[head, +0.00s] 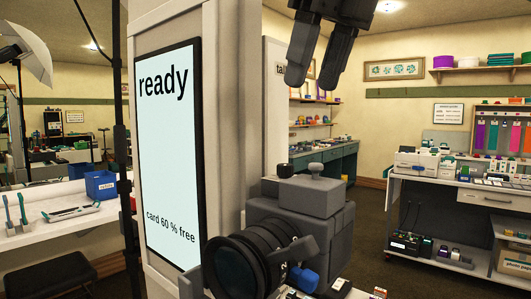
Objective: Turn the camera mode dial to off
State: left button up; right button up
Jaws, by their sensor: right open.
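The camera (290,225) is a large grey block with a black ringed lens (250,260) facing the lower left. A small dark round knob (285,171), which looks like the mode dial, stands on the left of its top. Its markings and setting cannot be read. A raised grey block (310,190) sits beside the knob. My right gripper (313,82) reaches down from the top edge, above the camera and apart from it. Its two dark fingers are spread with nothing between them. My left gripper is not in view.
A tall panel with a screen (168,150) reading "ready" and "card 60 % free" stands close to the camera's left. A blue bin (101,184) and tools lie on a white table at left. A stocked counter (460,190) stands at right. Open air separates gripper and camera.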

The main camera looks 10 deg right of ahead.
aim_at(287, 165)
jog(key=b+x, duration=0.1)
jog(key=x, duration=1)
jog(key=shift+w+f+b, duration=0.1)
jog(key=shift+f+b, duration=0.15)
jog(key=shift+b, duration=0.05)
jog(key=shift+w+f, duration=0.25)
jog(key=shift+f, duration=0.3)
jog(key=shift+c, duration=0.4)
jog(key=shift+c, duration=0.7)
grip_shut()
